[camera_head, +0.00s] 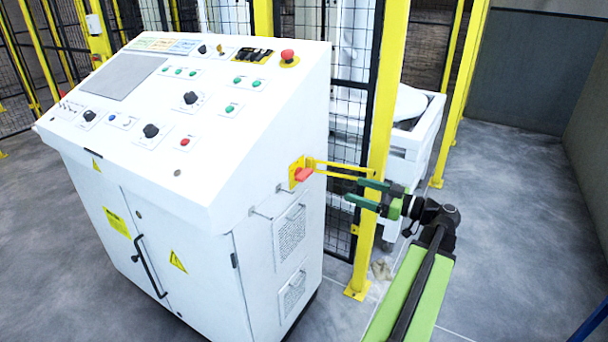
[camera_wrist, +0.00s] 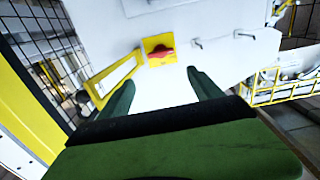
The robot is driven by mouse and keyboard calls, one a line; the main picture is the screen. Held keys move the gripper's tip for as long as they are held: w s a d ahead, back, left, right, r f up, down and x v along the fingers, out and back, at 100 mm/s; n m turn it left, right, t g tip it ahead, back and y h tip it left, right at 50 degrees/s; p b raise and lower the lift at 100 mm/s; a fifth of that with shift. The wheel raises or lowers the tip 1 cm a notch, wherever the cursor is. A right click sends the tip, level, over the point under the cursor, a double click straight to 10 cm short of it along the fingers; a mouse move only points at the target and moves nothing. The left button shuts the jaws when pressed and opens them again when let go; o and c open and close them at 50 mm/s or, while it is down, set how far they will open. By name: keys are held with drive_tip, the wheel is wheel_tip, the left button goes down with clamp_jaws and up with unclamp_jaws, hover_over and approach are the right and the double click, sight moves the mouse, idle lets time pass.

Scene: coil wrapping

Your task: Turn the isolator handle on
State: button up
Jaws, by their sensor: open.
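The isolator handle (camera_head: 304,174) is a red knob on a yellow plate on the right side of the white control cabinet. In the wrist view the red handle (camera_wrist: 160,51) sits on its yellow plate (camera_wrist: 153,42), ahead of and between my fingers. The handle looks roughly crosswise there. My gripper (camera_head: 362,193) has green fingers, is open and empty, and stands to the right of the handle, apart from it. Its fingers also show in the wrist view (camera_wrist: 160,88).
A white control cabinet (camera_head: 190,205) carries a sloped panel of knobs and buttons. A yellow bracket (camera_head: 340,170) reaches from near the handle to a yellow fence post (camera_head: 377,140), close to my gripper. Handles protrude from the cabinet side. Grey floor (camera_head: 510,220) is clear at right.

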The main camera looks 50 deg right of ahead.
sight(308, 175)
drive_tip(key=x, duration=1.7)
drive_tip(key=shift+a+f, duration=0.1)
drive_tip(key=shift+a, duration=0.1)
drive_tip(key=c, duration=1.1)
